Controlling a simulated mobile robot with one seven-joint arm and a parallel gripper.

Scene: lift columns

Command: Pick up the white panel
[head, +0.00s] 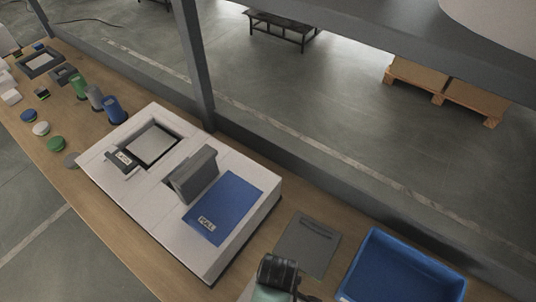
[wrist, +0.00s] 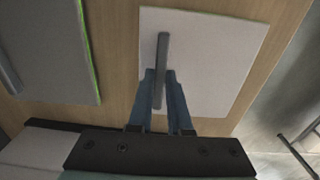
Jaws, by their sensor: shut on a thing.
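The white panel (wrist: 215,62) is a flat, pale plate with a thin grey upright handle (wrist: 162,48), seen over the wooden table in the wrist view. My gripper (wrist: 160,75) has its two blue fingers on either side of the handle and is shut on it. I cannot tell whether the panel touches the table or hangs just above it. In the head view my dark gripper (head: 278,272) is at the bottom edge, and the white panel is mostly hidden or out of frame there.
A large white fixture with a blue PULL panel (head: 222,208) stands to the left. A grey post (head: 195,65) rises behind the table (head: 110,232).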

